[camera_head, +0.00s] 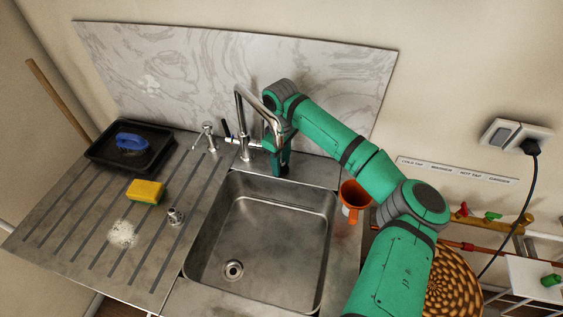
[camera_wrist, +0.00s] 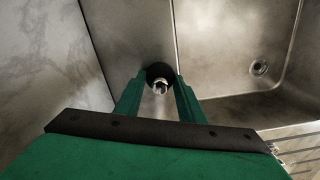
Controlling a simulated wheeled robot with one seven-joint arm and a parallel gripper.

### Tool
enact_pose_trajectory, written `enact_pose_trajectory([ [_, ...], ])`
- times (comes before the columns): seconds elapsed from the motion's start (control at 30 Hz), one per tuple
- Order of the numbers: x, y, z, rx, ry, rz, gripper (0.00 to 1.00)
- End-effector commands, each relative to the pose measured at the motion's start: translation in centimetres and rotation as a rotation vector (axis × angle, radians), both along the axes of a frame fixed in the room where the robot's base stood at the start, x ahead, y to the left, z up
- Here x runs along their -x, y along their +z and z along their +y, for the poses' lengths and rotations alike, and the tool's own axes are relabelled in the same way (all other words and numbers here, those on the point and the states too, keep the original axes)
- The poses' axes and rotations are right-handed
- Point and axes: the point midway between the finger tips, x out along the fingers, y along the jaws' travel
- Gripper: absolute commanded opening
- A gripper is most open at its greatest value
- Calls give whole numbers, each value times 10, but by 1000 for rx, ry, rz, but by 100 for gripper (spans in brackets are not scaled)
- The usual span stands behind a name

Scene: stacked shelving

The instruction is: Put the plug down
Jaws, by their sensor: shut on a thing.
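My gripper (camera_head: 281,168) is at the back rim of the sink, just right of the tall chrome tap. In the wrist view my gripper (camera_wrist: 160,88) has its green fingers closed on the plug (camera_wrist: 158,72), a round black piece with a shiny metal part facing the camera. The plug is above the back ledge and sink edge; I cannot tell whether it touches the metal. In the head view the plug is hidden or too small to make out. The steel sink (camera_head: 329,235) is empty, with its drain (camera_head: 233,269) uncovered near the front left.
The chrome tap (camera_head: 240,110) stands close left of my gripper. An orange cup (camera_head: 354,196) is at the sink's right. A yellow sponge (camera_head: 146,190), a small metal fitting (camera_head: 176,216) and a black tray (camera_head: 105,155) with a blue brush (camera_head: 131,142) occupy the draining board.

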Motion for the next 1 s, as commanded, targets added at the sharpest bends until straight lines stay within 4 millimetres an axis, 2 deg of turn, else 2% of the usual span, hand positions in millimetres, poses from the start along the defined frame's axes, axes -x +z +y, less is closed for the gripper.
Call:
enact_pose_trajectory([
  [0.33, 0, -3, -2, -1, -3, -2, 10],
  [0.37, 0, -2, -3, 0, -3, -1, 43],
  [0.4, 0, -2, -3, 0, -3, -2, 52],
  [0.43, 0, -2, -2, 0, -3, -2, 54],
  [0.77, 0, 0, -2, 0, -2, -2, 54],
  [0.87, -1, 9, -1, -2, -2, -3, 54],
  [1.0, 0, 31, -1, -2, -1, -3, 54],
])
